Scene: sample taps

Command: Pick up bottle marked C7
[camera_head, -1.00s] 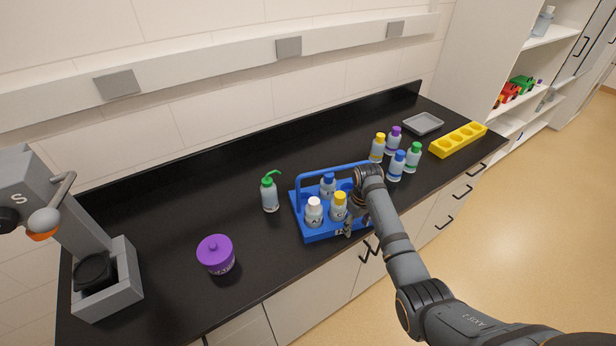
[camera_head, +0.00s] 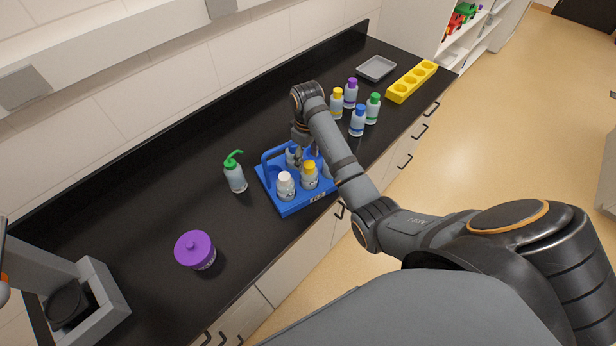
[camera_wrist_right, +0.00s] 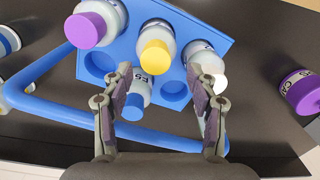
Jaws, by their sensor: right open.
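My right gripper (camera_head: 306,152) is over the blue carrier (camera_head: 292,208), pointing down. In the wrist view the right gripper (camera_wrist_right: 160,76) is open. A yellow-capped bottle (camera_wrist_right: 157,50) and a white-capped bottle (camera_wrist_right: 203,55) stand in the carrier's other row, and also show in the head view. A purple-capped bottle (camera_wrist_right: 98,22) is at that row's left end, hidden by my arm in the head view. I cannot make out a C7 label.
The carrier's handle (camera_wrist_right: 60,72) arches near the gripper. A green-topped bottle (camera_head: 236,178) and a purple-lidded jar (camera_head: 195,250) stand left of the carrier. Several capped bottles, a yellow rack (camera_head: 412,82) and a grey tray (camera_head: 376,68) are at the right.

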